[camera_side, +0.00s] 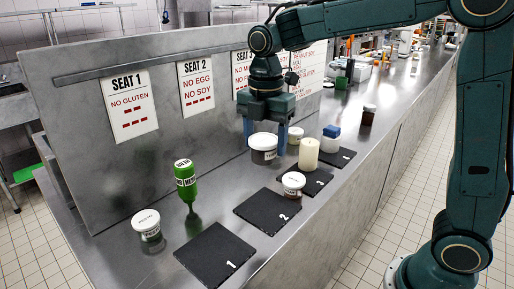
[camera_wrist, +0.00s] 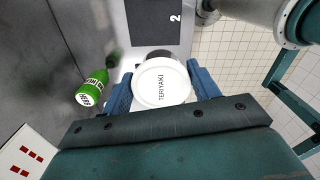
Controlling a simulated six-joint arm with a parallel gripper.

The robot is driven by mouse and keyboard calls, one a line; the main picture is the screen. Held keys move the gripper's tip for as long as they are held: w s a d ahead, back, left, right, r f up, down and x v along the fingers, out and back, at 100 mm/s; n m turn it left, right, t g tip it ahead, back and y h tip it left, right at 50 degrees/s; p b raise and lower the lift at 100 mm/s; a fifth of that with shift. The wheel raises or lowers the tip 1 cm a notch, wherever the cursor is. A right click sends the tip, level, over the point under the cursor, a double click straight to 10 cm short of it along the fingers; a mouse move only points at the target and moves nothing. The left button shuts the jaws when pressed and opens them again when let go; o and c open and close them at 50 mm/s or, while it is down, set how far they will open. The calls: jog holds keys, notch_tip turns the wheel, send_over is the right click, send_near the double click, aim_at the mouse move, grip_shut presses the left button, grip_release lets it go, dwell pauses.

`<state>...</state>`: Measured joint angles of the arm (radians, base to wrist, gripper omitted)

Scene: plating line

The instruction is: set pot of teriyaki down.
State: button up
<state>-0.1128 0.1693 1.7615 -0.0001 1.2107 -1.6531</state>
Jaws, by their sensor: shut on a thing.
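The pot of teriyaki (camera_side: 263,156) is a dark jar with a white lid. My gripper (camera_side: 265,140) is shut on it, one blue finger on each side. In the wrist view the lid (camera_wrist: 160,85), lettered TERIYAKI, sits upright between the fingers (camera_wrist: 161,90). The pot is behind mats 2 and 3, on the side of the seat signs. Whether its base touches the counter or hangs just above it, I cannot tell.
Black mats 1 (camera_side: 214,254), 2 (camera_side: 268,211) and 3 (camera_side: 313,184) line the steel counter (camera_side: 110,247). Near the pot stand a small white-lidded jar (camera_side: 293,188), a cream cylinder (camera_side: 308,156) and a blue-topped container (camera_side: 331,139). A green bottle (camera_side: 185,180) and pesto jar (camera_side: 148,228) are left.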

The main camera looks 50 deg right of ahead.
aim_at(265, 160)
notch_tip(265, 160, down, 17)
jog(key=shift+f, duration=0.2)
dwell(0.7)
jog(key=shift+f, duration=0.15)
jog(key=o, duration=1)
notch_tip(265, 160, up, 12)
jog(key=shift+r, duration=0.1)
jog(key=shift+r, duration=0.1)
dwell(0.7)
